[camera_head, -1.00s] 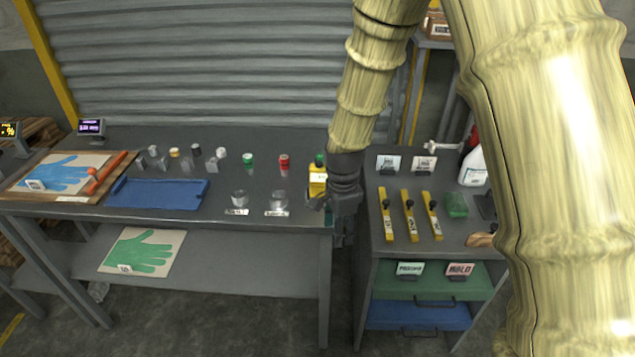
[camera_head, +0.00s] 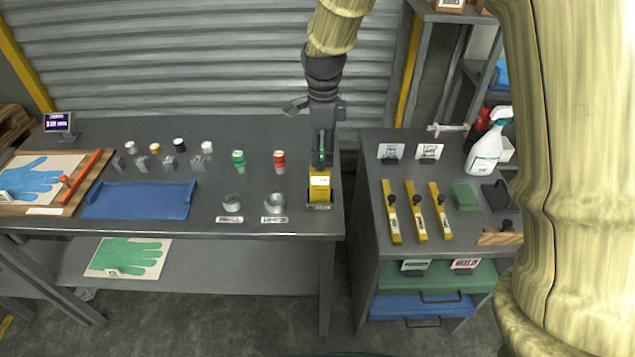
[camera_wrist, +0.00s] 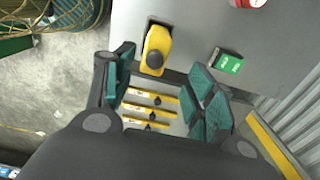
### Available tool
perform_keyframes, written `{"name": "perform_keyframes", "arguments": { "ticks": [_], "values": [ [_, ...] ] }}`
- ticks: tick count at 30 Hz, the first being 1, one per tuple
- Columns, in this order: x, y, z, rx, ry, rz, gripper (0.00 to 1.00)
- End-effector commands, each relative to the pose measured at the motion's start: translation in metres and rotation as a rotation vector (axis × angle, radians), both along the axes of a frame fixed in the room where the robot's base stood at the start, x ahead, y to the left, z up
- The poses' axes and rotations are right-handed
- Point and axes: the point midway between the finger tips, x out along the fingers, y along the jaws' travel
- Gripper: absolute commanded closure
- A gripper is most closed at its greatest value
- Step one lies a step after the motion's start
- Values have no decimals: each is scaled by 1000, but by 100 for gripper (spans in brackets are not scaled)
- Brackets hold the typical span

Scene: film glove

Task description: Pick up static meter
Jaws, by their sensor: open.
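A yellow handheld device with a white label (camera_head: 320,183), which I take to be the static meter, stands in a dark holder near the right front of the grey bench. In the wrist view the yellow meter (camera_wrist: 157,42) has a dark round knob and lies beyond the fingertips, towards the left finger. My gripper (camera_head: 322,150) appears over or behind the meter in the head view, pointing down, and partly covers its top. In the wrist view my gripper (camera_wrist: 165,78) is open with teal pads apart and nothing between them. I cannot tell the exact height gap.
A green labelled item (camera_wrist: 228,62) sits near the right finger. A red-topped container (camera_head: 279,160) and a green-topped one (camera_head: 238,158) stand left of the meter. A side cabinet (camera_head: 372,215) with yellow tools (camera_head: 415,210) is to the right, across a gap.

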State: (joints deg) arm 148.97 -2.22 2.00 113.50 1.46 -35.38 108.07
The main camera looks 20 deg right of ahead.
Motion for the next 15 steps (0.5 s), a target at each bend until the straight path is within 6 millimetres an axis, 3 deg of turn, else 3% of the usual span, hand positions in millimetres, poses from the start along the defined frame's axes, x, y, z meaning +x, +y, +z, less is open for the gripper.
{"name": "perform_keyframes", "arguments": {
  "ticks": [9, 15],
  "values": [
    [0, 6, -37, 1, 3, 9, 45],
    [0, 5, -47, 0, 1, 9, 45]
  ]
}}
